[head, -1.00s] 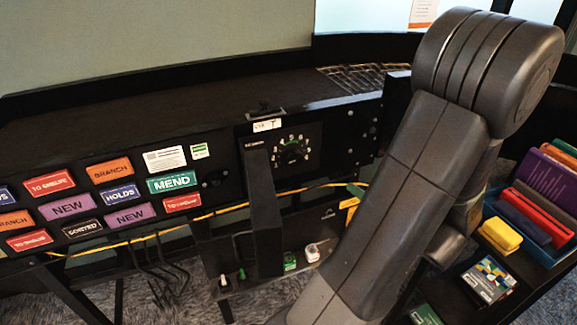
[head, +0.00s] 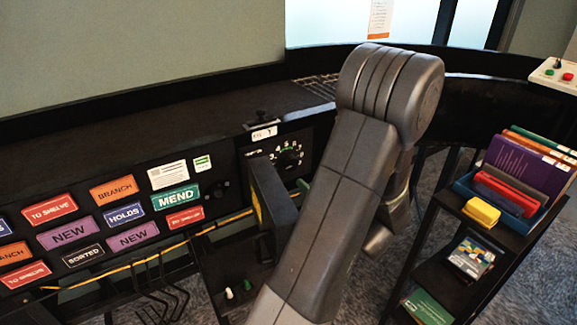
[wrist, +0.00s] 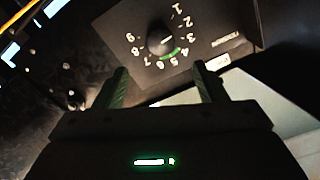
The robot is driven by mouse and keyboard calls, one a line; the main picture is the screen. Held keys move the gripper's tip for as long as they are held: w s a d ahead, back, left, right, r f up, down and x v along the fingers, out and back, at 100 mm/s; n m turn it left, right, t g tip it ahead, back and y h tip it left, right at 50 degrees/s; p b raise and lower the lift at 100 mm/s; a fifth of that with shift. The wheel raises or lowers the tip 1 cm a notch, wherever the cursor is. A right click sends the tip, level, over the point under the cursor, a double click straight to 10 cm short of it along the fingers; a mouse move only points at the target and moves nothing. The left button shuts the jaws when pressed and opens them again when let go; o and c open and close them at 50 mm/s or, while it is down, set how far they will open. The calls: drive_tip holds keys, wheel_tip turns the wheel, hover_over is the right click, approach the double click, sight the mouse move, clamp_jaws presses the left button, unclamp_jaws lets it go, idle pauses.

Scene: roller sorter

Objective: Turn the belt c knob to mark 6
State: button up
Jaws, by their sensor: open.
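The belt knob (wrist: 160,40) is a round black knob on a dark plate with a ring of white numerals 1 to 9. Its white line points roughly toward 3 in the wrist view, and a green arc lies near 5 and 6. My gripper (wrist: 160,76) is open, with one finger at each side below the dial in the wrist view; nothing shows between the fingers, and they appear apart from the knob. In the head view the dial plate (head: 305,139) is partly covered by my arm and a dark upright slab. The dial's label is too small to read.
Coloured labels such as MEND (head: 176,198) cover the panel to the left. A shelf with a blue bin (head: 466,187) and a yellow block (head: 481,211) stands at the right.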

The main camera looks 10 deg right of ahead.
sight(292, 166)
drive_tip(key=p+x, duration=0.3)
drive_tip(key=x, duration=0.8)
drive_tip(key=shift+c, duration=0.3)
drive_tip(key=shift+f, duration=0.1)
drive_tip(key=c, duration=0.9)
